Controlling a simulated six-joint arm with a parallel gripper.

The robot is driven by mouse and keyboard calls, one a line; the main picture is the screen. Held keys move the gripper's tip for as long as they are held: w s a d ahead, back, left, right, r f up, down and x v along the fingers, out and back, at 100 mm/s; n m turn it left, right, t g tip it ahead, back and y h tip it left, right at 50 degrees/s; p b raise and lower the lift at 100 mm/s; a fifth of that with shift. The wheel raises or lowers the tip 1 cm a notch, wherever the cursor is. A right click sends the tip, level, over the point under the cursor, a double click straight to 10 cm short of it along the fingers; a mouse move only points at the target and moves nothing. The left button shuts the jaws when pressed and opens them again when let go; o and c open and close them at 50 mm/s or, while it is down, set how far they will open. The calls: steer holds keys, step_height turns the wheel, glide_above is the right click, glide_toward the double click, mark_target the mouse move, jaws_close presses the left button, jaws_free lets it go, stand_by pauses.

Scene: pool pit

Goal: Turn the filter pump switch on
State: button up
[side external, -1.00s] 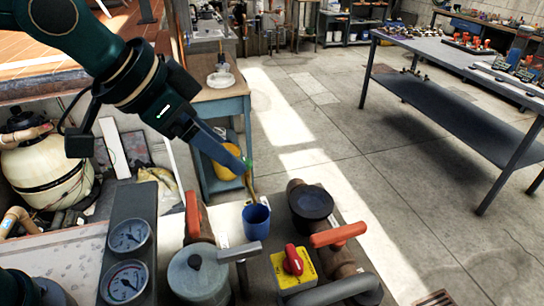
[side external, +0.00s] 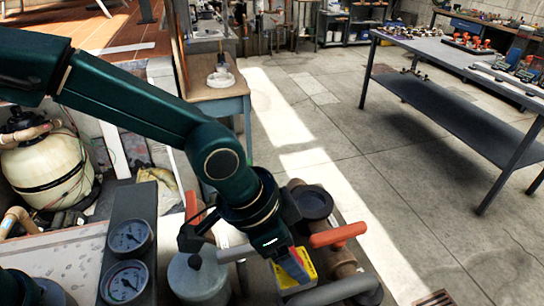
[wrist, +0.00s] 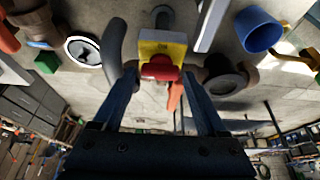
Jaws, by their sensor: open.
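The filter pump switch is a red knob (wrist: 160,68) on a yellow plate (wrist: 163,44) with dark lettering, at the upper middle of the wrist view. My gripper (wrist: 163,76) is open, with one finger on each side of the knob. I cannot tell whether either finger touches it. In the side view my gripper (side external: 300,274) points down over the switch. Only part of the yellow plate (side external: 309,271) shows there; the knob is hidden behind the fingers.
An orange-handled valve (side external: 338,235) and a grey curved pipe (side external: 340,288) lie close to the switch. A lidded grey canister (side external: 198,278) and two gauges (side external: 130,236) stand to the left. A blue cup (wrist: 258,30) shows in the wrist view.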

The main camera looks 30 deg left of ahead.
steer(key=shift+f, duration=0.1)
steer(key=c, duration=1.1)
steer(key=shift+m, duration=0.3)
steer(key=m, duration=0.1)
steer(key=m+g, duration=0.1)
steer(key=m, duration=0.1)
steer(key=shift+w+a+m+h, duration=0.1)
steer(key=shift+w+m+h, duration=0.05)
steer(key=shift+m+h, duration=0.2)
steer(key=m+g, duration=0.1)
steer(key=m, duration=0.1)
steer(key=m+g, duration=0.1)
steer(key=m, duration=0.1)
steer(key=shift+w+m+h, duration=0.15)
steer(key=shift+m+h, duration=0.1)
steer(key=shift+h, duration=0.1)
steer(key=m+g, duration=0.1)
steer(key=m, duration=0.3)
steer(key=shift+w+m+g, duration=0.15)
steer(key=shift+m+g, duration=0.15)
steer(key=shift+g, duration=0.1)
steer(key=m+g+y, duration=0.1)
steer(key=m, duration=0.3)
steer(key=shift+m+g+y, duration=0.3)
steer(key=shift+m, duration=0.1)
